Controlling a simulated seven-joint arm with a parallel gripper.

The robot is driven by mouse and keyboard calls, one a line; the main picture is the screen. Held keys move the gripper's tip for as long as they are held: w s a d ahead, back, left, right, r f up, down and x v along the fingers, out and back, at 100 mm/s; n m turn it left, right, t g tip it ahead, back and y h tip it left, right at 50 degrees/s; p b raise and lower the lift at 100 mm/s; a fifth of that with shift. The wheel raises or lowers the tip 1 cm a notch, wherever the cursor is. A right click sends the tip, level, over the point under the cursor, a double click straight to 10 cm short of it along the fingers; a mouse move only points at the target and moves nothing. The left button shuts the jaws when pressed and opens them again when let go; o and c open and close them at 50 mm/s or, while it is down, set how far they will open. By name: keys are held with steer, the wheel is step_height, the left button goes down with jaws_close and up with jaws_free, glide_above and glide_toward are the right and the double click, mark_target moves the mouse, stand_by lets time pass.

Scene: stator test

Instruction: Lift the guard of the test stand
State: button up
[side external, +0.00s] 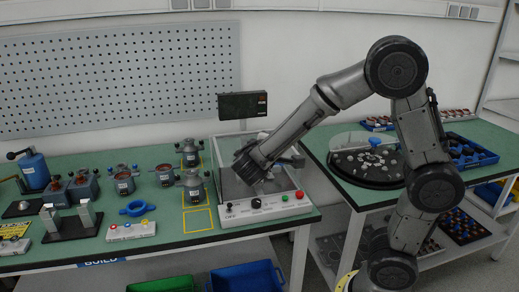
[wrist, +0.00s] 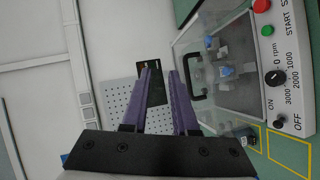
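The test stand (side external: 268,207) sits at the right end of the green bench, with a knob and red and green buttons on its white front panel. Its clear guard (wrist: 218,107) appears to be down over grey and blue parts. A black U-shaped handle (wrist: 195,83) shows on the guard in the wrist view. My gripper (wrist: 161,72) has two purple fingers spread apart with nothing between them. The fingers are left of the handle in that view, apart from it in the picture. In the side view my arm's end (side external: 250,168) covers much of the guard and hides the handle.
A dark display (side external: 242,105) stands behind the test stand. Yellow outlined squares (side external: 198,219) mark the bench beside the stand. A round covered table (side external: 366,160) is on the right.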

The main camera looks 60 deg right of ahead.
steer(key=w+a+f+n+t, duration=0.2)
steer(key=w+a+f+n, duration=0.15)
steer(key=f, duration=0.25)
steer(key=shift+n, duration=0.25)
steer(key=x, duration=1.4)
steer(key=shift+w+f, duration=0.2)
steer(key=shift+w, duration=0.1)
jaws_close()
